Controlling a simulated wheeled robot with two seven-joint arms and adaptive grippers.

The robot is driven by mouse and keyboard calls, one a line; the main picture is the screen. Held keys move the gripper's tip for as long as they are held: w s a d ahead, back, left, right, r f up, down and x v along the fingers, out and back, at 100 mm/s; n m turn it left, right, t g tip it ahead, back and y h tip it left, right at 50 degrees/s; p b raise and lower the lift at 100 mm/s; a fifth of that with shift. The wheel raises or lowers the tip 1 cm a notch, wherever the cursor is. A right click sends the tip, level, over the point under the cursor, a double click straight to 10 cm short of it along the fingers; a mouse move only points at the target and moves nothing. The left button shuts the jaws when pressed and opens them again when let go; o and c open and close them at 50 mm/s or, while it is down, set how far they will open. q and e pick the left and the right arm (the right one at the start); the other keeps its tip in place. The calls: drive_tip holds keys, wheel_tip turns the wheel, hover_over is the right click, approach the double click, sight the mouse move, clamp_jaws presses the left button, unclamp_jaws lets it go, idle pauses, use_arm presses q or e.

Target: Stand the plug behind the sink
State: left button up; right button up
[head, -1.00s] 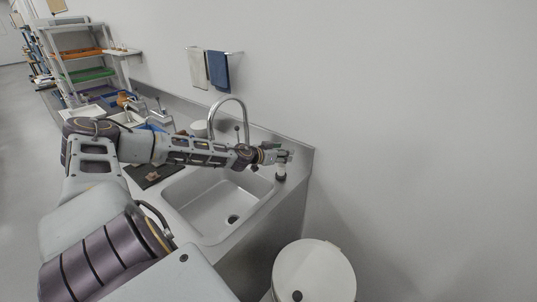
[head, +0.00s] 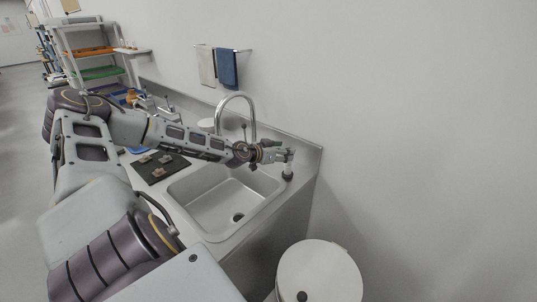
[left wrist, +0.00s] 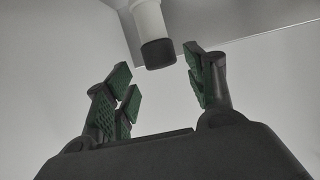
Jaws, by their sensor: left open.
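My left gripper (head: 282,156) is open above the counter's right end, beside the sink (head: 212,198). A small white piece with a dark end (head: 288,171) stands on the counter just below and beside it. In the left wrist view, a white cylinder with a black end (left wrist: 157,52) lies just beyond the open fingers (left wrist: 160,85), nothing between them. I cannot tell whether it is the plug. A dark round spot (head: 237,216) in the sink floor is the drain or something in it; I cannot tell which. My right gripper is not in view.
A curved tap (head: 236,98) rises behind the sink. A dark mat (head: 153,175) with small sherds lies left of the sink. A white round-lidded bin (head: 318,272) stands in front of the counter's right end. Towels (head: 227,68) hang on the wall.

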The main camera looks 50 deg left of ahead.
use_arm(q)
drive_tip(key=b+v, duration=0.1)
drive_tip(key=v, duration=0.6)
drive_tip(key=shift+s, duration=0.4)
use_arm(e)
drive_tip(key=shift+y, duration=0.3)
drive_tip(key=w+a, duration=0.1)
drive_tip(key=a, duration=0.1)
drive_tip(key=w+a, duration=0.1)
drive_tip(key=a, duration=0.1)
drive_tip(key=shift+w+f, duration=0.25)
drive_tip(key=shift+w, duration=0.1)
use_arm(q)
drive_tip(key=shift+r, duration=0.1)
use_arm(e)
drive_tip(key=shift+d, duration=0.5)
